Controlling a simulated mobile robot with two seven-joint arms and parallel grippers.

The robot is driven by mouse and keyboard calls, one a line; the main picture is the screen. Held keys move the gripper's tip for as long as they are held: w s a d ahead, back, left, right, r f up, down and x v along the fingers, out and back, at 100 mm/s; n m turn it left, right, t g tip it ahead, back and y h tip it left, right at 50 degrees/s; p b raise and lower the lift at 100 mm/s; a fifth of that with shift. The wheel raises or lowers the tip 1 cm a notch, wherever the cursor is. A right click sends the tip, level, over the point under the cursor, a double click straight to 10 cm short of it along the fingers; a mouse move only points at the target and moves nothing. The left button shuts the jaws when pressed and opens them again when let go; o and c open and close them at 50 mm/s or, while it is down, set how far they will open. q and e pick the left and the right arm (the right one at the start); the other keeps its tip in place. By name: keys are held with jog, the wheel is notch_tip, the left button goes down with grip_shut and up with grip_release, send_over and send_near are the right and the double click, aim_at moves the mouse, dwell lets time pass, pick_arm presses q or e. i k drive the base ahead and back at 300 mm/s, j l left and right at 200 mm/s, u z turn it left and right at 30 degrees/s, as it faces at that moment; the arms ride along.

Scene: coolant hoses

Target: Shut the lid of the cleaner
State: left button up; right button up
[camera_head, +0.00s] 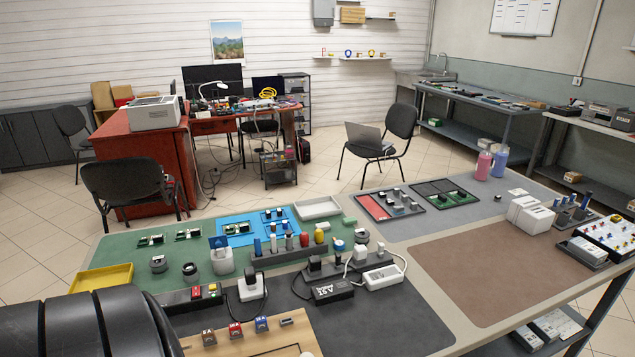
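I cannot make out for sure which thing is the cleaner, and no open lid on one shows clearly. A grey boxy device (606,116) sits on the bench at the far right, too small to read. A group of white boxes (530,214) stands at the right of the near table. Neither of my grippers is in view. A large black ribbed part, likely of my own arm, fills the lower left corner and shows no fingers.
The near table (455,228) bears a brown mat (500,268), a yellow tray (101,278), a white tray (318,208), black adapters and small parts. Two bottles stand at its back. A chair (385,140) holding a laptop, a red desk and a grey bench (480,101) lie beyond open tiled floor.

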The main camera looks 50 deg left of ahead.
aim_at(220, 241)
jog(key=i+u, duration=0.1)
jog(key=u, duration=0.3)
jog(key=i+u, duration=0.1)
jog(key=u, duration=0.25)
jog(key=i+l+u, duration=0.1)
jog(key=u, duration=0.7)
jog(key=i+l, duration=0.05)
jog(key=l, duration=0.05)
